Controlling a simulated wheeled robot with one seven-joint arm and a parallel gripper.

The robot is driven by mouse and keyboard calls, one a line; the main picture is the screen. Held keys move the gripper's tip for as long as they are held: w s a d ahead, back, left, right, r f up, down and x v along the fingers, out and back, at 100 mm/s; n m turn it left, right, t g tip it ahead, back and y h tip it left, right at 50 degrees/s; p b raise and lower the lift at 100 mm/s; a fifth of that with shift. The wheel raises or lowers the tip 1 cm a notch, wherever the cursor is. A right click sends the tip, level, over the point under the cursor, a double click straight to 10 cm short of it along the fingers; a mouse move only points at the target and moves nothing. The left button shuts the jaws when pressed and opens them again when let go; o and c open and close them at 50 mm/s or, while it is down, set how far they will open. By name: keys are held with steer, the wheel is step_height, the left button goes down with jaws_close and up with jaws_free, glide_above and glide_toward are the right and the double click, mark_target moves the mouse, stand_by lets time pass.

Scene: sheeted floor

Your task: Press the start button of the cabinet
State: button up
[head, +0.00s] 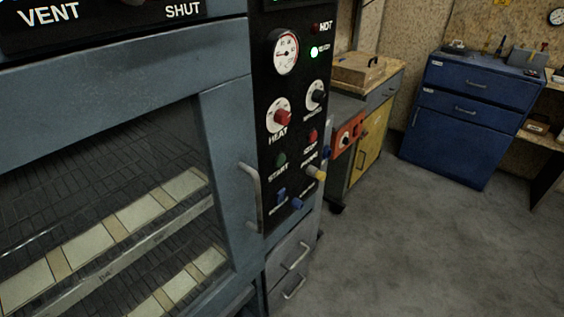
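The cabinet (228,120) is large and blue-grey, at the left and close by, with its glazed door shut. Its black control panel (268,100) runs down the right side of the door. The start button (281,160) is small, round and green, above the label START, left of a red button (312,136) marked STOP. Above it are a red HEAT knob (282,117), a black knob (318,96) and a round gauge (286,52). A lamp (314,53) near the top glows white-green. My gripper is not in view.
A curved door handle (251,195) sticks out just left of the panel. A workbench with a yellow door (370,145) and a blue drawer cabinet (465,125) stand behind. The floor (420,250) at the right is clear.

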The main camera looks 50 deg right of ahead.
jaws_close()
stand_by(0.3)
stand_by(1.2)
